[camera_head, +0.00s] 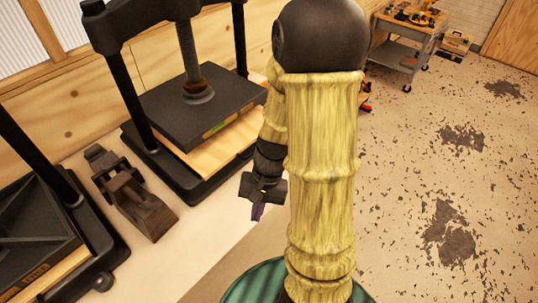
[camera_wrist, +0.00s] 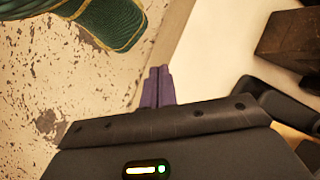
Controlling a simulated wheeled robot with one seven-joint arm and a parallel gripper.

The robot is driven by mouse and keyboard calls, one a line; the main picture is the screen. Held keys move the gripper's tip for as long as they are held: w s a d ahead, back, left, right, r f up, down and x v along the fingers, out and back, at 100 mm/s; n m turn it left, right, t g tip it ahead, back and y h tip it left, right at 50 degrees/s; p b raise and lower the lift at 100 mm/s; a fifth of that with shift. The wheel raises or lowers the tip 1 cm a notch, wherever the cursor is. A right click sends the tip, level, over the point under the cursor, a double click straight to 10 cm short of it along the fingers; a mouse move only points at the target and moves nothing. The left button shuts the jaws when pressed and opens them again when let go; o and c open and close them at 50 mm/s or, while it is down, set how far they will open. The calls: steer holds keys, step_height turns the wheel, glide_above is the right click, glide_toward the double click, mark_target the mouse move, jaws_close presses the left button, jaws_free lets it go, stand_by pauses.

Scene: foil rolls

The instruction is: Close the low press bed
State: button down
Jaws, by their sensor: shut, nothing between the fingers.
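Two black screw presses stand on the pale bench in the head view; I cannot tell which is the low one. The middle press (camera_head: 195,105) has a black plate above a light wooden bed (camera_head: 215,150), whose edge shows on the front and right. The left press (camera_head: 30,245) is cut off by the picture edge, with a strip of wooden bed (camera_head: 55,278) showing. My gripper (camera_head: 257,212) is to the right of both presses, near the bench edge and apart from the beds. Its purple fingers, also in the wrist view (camera_wrist: 158,75), are shut and empty.
A dark block-like tool (camera_head: 130,190) sits on the bench between the presses. The bench (camera_head: 215,235) is bare in front of the middle press. Worn floor (camera_head: 440,170) lies open to the right, with a tool cart (camera_head: 405,45) far back.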

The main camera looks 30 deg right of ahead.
steer(key=w+d+f+m+t+y+b, duration=0.1)
steer(key=w+d+f+m+t+y, duration=0.1)
steer(key=d+m+t, duration=0.2)
steer(key=w+d+f+m+t+y+b, duration=0.1)
steer(key=w+d+f+m+t+y, duration=0.2)
steer(key=m+t, duration=0.3)
steer(key=w+d+f+m+t+y+b, duration=0.1)
steer(key=w+d+f+m+t+y, duration=0.2)
steer(key=m, duration=0.6)
steer(key=shift+w+d+t, duration=0.15)
steer(key=shift+d+t, duration=0.8)
steer(key=shift+t, duration=0.15)
steer(key=d+f+m+t+h, duration=0.1)
steer(key=d+m+t+h, duration=0.4)
steer(key=d, duration=0.3)
steer(key=shift+f+m+t+b, duration=0.15)
steer(key=shift+m+t+b, duration=0.2)
steer(key=shift+m, duration=0.45)
steer(key=shift+w+d, duration=0.1)
steer(key=shift+w, duration=0.05)
steer(key=p+x, duration=0.4)
steer(key=x, duration=0.9)
steer(key=shift+w, duration=0.45)
